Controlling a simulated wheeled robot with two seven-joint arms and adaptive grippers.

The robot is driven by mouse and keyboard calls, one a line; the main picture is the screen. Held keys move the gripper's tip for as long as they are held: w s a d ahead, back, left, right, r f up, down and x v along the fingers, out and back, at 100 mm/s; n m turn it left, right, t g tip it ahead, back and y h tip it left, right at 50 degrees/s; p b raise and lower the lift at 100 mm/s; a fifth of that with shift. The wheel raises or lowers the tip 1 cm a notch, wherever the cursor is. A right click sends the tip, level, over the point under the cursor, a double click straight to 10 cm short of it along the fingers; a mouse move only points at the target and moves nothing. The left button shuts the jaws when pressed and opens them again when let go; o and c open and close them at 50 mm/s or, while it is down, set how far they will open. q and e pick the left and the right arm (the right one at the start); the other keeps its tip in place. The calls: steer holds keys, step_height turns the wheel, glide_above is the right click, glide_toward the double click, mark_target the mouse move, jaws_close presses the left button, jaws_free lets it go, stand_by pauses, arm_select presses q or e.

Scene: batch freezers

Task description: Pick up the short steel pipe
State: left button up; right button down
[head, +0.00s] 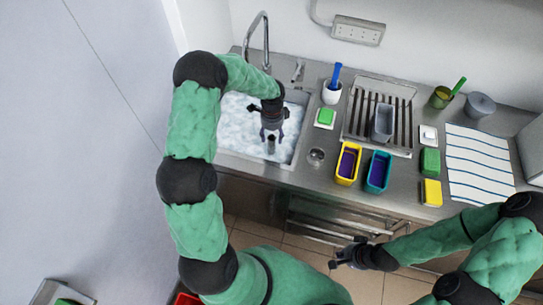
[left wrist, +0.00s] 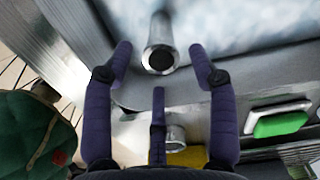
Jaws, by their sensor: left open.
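The short steel pipe (head: 271,146) shows in the head view at the foamy water in the sink, just below my left gripper. In the left wrist view the pipe (left wrist: 160,45) points its dark open end toward the camera, between the fingertips but apart from them. My left gripper (head: 272,133) is open and reaches down over the sink; its spread purple fingers (left wrist: 160,52) show in the wrist view with a gap on each side of the pipe. The pipe's lower end is hidden. My right gripper (head: 336,264) is away from the counter, in front of it; its jaws are too small to read.
The sink rim (head: 291,161) is close to the left gripper, with a tall faucet (head: 264,30) behind. To the right on the counter are a small metal cup (head: 316,156), a green sponge (head: 326,116), yellow (head: 347,164) and teal (head: 377,173) tubs and a drying rack (head: 405,92).

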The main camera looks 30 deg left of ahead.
mark_target(271, 146)
arm_select(q)
steer(key=f, duration=0.8)
steer(key=shift+w+a+f+b, duration=0.1)
steer(key=shift+a+f+b, duration=0.1)
steer(key=shift+f+b, duration=0.2)
steer(key=c, duration=1.1)
